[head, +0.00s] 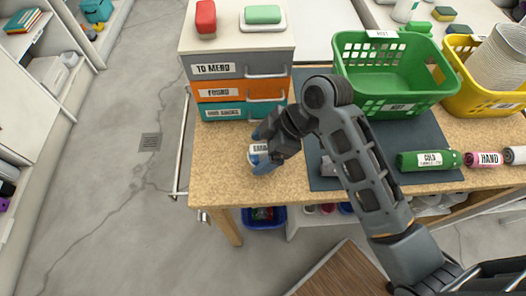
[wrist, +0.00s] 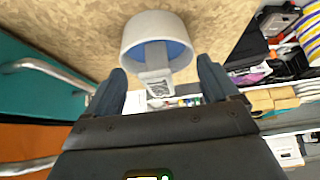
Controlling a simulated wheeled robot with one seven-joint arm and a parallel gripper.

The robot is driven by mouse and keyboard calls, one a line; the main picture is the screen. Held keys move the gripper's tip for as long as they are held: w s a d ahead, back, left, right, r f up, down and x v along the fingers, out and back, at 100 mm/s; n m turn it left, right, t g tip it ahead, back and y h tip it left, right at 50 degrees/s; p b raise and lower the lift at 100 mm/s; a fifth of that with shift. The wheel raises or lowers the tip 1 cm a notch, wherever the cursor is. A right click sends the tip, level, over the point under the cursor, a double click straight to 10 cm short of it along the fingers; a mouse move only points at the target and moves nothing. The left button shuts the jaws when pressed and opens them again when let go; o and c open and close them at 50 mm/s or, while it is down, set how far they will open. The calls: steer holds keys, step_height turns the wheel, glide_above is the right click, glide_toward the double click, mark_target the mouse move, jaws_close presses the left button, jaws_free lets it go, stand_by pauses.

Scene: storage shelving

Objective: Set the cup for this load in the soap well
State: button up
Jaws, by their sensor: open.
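A small white cup (head: 255,153) with a label too small to read is at the left part of the wooden table. In the wrist view the cup (wrist: 135,35) is white outside and blue inside, with a grey strip and a printed tag across its front. My gripper (head: 264,150) is at the cup, its fingers open. In the wrist view the two fingertips (wrist: 162,75) are apart on either side of the cup's near part; I cannot tell whether they touch it. I cannot make out a soap well in either view.
Labelled drawers (head: 240,88) stand behind the cup, with red and green soap-like blocks on top. A green basket (head: 393,100) and a yellow basket (head: 470,88) stand at the back right. A green bottle marked COLD (head: 428,160) and a pink HAND roll (head: 484,159) lie right.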

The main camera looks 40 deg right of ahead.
steer(key=shift+w+a+f, duration=0.2)
steer(key=shift+a+f, duration=0.1)
steer(key=shift+f, duration=0.25)
steer(key=shift+c, duration=0.4)
steer(key=c, duration=0.8)
steer(key=shift+r, duration=0.1)
